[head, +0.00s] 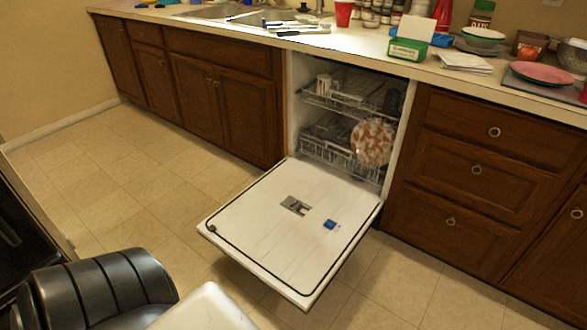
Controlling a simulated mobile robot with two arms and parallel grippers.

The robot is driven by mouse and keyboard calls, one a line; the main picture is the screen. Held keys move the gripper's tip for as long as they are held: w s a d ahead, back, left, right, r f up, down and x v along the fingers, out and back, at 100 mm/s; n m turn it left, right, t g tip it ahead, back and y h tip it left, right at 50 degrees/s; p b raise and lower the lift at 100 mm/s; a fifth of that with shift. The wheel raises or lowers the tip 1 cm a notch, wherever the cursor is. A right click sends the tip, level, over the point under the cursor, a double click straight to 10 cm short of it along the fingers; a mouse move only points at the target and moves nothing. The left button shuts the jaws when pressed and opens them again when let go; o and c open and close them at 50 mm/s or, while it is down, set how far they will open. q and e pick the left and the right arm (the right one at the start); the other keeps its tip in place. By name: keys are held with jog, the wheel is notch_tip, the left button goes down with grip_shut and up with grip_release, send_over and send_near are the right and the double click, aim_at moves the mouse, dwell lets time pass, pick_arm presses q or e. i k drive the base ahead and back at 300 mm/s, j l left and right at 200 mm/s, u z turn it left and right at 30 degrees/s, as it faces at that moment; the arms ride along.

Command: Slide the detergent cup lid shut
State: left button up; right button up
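The dishwasher door (262,235) is folded down flat in the head view, its inner white face up. A small grey detergent cup (296,205) is set in the middle of the door. It shows a dark patch and a lighter part; the picture is too small to tell exactly how its lid sits. A small blue piece (330,225) is on the door to the right of the cup. Neither of my grippers shows in this view.
Behind the door, the dishwasher's racks (335,145) hold a patterned plate (373,142) and other dishes. Wooden cabinets (225,100) and drawers (490,175) flank it. The counter above is cluttered, with a green-and-white box (407,50). Tiled floor (130,180) is clear left of the door.

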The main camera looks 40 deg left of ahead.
aim_at(290, 203)
jog(key=u, duration=1.4)
